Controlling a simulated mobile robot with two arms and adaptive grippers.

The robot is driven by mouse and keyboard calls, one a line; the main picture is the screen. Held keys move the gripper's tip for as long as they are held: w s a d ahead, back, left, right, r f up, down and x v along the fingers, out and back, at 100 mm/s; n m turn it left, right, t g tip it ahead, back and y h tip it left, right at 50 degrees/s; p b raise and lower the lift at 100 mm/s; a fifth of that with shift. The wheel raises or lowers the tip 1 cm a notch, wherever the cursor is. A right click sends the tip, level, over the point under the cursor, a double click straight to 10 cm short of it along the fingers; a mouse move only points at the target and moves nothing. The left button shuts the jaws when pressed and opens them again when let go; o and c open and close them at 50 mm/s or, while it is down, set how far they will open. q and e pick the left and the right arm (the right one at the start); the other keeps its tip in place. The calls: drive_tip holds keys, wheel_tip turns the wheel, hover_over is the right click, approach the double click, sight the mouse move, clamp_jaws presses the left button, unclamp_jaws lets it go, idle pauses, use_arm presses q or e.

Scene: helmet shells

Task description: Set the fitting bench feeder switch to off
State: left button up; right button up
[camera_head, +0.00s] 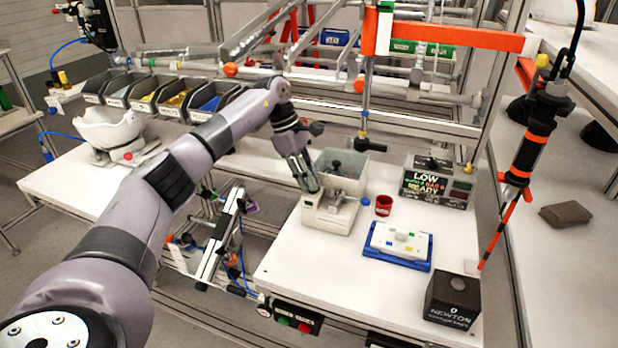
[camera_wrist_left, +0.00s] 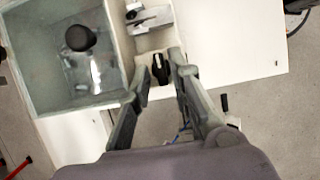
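The bench feeder (camera_head: 327,218) is a white box with a grey bin on the white bench; it also shows in the left wrist view (camera_wrist_left: 150,40). Its black switch knob (camera_wrist_left: 160,69) sits on the feeder's white face in the left wrist view. In the head view the knob is hidden behind my gripper. My left gripper (camera_head: 312,186) reaches down over the feeder's left side. In the left wrist view its fingers (camera_wrist_left: 159,72) are apart, one on each side of the knob, with small gaps seen. Whether they touch it I cannot tell. My right gripper is not in view.
The feeder's grey bin (camera_wrist_left: 60,78) stands close beside the left finger. A red cup (camera_head: 383,206), a blue tray (camera_head: 374,254), a black box (camera_head: 453,302) and a sign box (camera_head: 437,184) stand to the right. An orange-black tool (camera_head: 530,145) hangs at right.

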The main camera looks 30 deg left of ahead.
use_arm(q)
drive_tip(key=shift+o, duration=0.7)
drive_tip(key=shift+s, duration=0.1)
